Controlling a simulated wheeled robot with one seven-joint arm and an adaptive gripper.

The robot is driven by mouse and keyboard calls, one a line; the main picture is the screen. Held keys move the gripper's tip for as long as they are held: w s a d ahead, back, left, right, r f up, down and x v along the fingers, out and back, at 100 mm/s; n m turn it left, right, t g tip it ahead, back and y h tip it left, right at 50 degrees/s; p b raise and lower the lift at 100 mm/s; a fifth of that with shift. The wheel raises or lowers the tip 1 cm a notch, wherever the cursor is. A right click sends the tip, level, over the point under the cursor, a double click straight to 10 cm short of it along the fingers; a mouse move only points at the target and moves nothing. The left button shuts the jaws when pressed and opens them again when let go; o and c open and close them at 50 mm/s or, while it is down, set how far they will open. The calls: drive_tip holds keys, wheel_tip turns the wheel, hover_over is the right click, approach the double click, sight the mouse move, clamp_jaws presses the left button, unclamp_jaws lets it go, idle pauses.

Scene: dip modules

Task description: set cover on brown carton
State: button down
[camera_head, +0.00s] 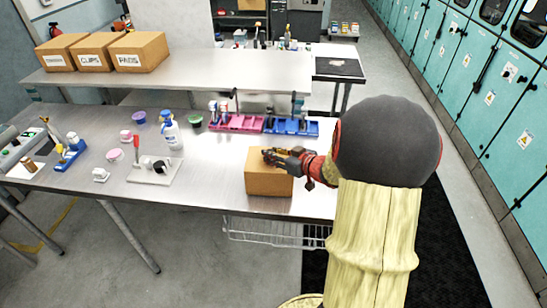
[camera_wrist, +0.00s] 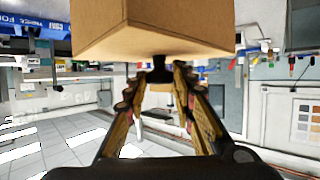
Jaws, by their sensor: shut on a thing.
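The brown carton (camera_head: 268,184) stands near the front right of the steel table. My gripper (camera_head: 275,157) reaches in from the right, just over its top. The wrist view is upside down: the brown box shape (camera_wrist: 150,30) fills the upper middle, with a dark knob (camera_wrist: 158,62) on its top face. In that view my gripper (camera_wrist: 159,76) has its fingertips closed on the knob. The cover seems to be this brown top. I cannot make out a seam or gap between cover and carton.
Red (camera_head: 236,123) and blue (camera_head: 290,126) trays stand behind the carton. Labelled cartons (camera_head: 138,52) sit on the rear bench. The table's front edge is close to the carton.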

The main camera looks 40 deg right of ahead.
drive_tip(key=shift+f, duration=0.2)
drive_tip(key=shift+f, duration=0.1)
drive_tip(key=c, duration=1.5)
unclamp_jaws()
